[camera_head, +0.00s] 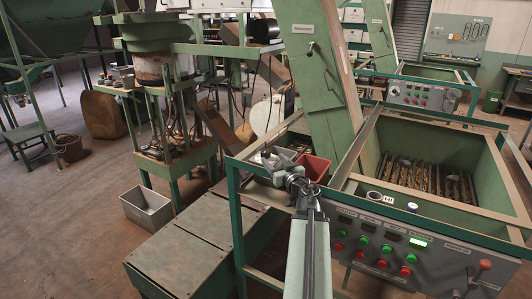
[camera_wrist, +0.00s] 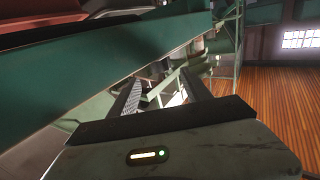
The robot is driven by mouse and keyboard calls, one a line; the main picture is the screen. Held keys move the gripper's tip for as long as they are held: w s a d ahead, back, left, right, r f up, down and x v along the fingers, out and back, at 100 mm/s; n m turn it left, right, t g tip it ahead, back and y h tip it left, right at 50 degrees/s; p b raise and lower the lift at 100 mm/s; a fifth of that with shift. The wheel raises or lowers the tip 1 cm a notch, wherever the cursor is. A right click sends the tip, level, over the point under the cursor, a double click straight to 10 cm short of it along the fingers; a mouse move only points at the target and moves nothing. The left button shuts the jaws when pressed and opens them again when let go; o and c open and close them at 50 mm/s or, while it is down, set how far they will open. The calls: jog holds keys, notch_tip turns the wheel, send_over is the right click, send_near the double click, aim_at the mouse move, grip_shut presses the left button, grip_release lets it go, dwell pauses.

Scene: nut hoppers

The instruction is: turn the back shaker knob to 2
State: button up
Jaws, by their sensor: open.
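The back hopper's grey control panel (camera_head: 408,94) is in the head view at the upper right, with small red and green buttons. A round pale part (camera_head: 448,104) sits at its right end. I cannot tell if this is the shaker knob, and no numbers are readable. My gripper (camera_head: 276,160) is far to the left of that panel, near the left rim of the front hopper. In the wrist view my gripper (camera_wrist: 163,88) has its two fingers apart with nothing held between them. No knob can be made out in the wrist view.
The front hopper's control panel (camera_head: 385,245) has several red and green buttons and a lever (camera_head: 478,272) at its right. A red bin (camera_head: 315,167) stands beside my gripper. A green chute (camera_head: 318,60) rises behind it. A green frame beam (camera_wrist: 110,65) crosses close in the wrist view.

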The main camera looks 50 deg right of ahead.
aim_at(268, 154)
jog(key=x, duration=0.8)
grip_shut()
